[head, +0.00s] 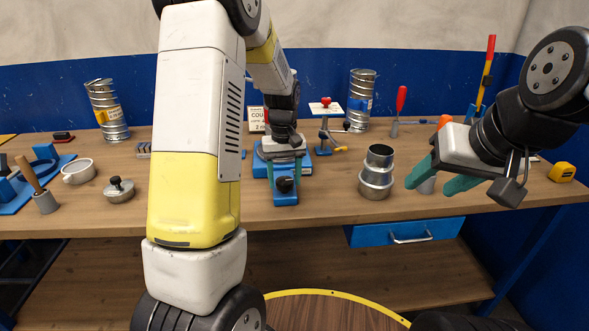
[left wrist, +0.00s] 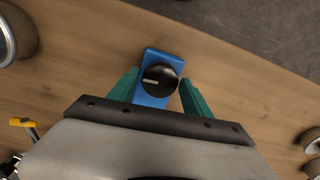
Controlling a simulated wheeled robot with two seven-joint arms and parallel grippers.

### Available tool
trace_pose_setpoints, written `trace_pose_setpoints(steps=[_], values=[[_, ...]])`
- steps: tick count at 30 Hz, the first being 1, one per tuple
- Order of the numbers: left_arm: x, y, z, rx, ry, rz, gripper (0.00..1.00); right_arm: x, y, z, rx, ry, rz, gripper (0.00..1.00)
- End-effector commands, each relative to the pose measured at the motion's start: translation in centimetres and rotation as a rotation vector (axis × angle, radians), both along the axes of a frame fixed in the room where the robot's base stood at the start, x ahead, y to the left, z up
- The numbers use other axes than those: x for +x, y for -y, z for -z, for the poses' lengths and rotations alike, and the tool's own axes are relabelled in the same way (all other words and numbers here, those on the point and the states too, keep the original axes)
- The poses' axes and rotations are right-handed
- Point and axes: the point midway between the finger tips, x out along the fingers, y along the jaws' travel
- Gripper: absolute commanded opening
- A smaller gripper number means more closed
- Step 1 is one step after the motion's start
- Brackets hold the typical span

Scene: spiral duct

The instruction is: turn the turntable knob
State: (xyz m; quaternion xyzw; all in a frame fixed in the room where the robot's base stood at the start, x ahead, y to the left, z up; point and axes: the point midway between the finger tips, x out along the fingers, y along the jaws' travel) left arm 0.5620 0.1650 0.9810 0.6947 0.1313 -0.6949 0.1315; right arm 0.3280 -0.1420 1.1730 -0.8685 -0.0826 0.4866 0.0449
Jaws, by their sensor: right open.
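The black knob (head: 285,184) with a pale pointer line sits on the front of a blue block (head: 286,199) near the table's front edge. In the left wrist view the knob (left wrist: 160,80) lies between my left gripper's green fingers, with the pointer line toward the left. My left gripper (head: 284,178) is open around the knob; a gap shows at the left finger, and the right finger is very close to the knob, contact unclear. A blue base (head: 262,165) behind is largely hidden by my left gripper. My right gripper (head: 429,188) is open and empty at the right.
A stepped metal duct fitting (head: 377,172) stands right of the knob, between my two grippers. Spiral ducts (head: 107,110) (head: 361,99) stand at the back. Bare wood lies just beside the blue block.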

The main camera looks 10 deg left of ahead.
Motion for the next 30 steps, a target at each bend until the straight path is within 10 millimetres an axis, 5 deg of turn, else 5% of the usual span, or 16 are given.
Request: trace_pose_setpoints(steps=[12,24,30], values=[[0.0,0.0,-0.4,0.0,0.001,0.001,0.7,0.0,0.0,0.0,0.0,0.0,0.0,0.53],[0.1,0.0,-6.5,0.0,0.003,0.001,0.7,0.0,0.0,0.0,0.0,0.0,0.0,0.53],[0.0,0.0,-7.8,0.001,0.0,0.001,0.7,0.0,0.0,0.0,0.0,0.0,0.0,0.53]])
